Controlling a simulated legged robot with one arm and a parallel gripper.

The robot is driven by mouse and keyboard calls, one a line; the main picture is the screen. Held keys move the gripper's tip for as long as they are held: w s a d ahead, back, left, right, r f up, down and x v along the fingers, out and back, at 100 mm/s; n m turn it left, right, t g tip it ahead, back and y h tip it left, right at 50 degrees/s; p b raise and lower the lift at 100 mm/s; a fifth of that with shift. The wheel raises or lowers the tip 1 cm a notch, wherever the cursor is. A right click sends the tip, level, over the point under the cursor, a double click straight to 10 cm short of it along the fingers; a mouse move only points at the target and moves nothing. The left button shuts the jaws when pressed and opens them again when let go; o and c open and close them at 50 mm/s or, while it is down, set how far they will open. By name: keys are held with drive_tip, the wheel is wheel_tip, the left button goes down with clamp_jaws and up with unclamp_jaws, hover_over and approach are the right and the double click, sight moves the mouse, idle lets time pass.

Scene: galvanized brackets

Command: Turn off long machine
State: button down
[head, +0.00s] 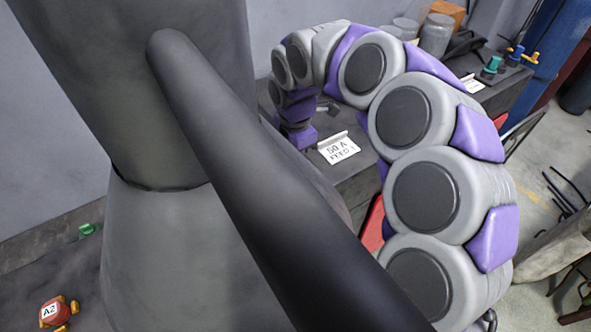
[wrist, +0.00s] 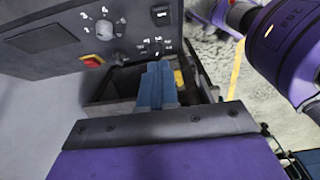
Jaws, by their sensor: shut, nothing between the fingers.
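In the wrist view a dark control panel (wrist: 95,38) stands upright in front of my gripper. It carries a round grey dial (wrist: 104,30), a red and yellow switch (wrist: 92,61), and several small dark switches with white labels (wrist: 157,47). I cannot tell whether this panel belongs to the long machine. My gripper (wrist: 157,70) is shut and empty, with its blue fingers pointing toward the area just below the panel, apart from the switch. In the head view my purple gripper (head: 297,128) is small and partly hidden behind my arm, above the dark bench.
A white card reading "50 A" (head: 338,148) stands on the dark bench (head: 362,190). Green (head: 491,66) and blue-yellow (head: 517,54) fittings, grey canisters (head: 437,34) and an orange block (head: 447,12) are farther back. A red part labelled A2 (head: 55,312) is at lower left. Large grey bodies block the centre.

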wheel_tip(320, 180, up, 4)
drive_tip(key=shift+f, duration=0.15)
drive_tip(key=shift+f, duration=0.1)
idle(0.5)
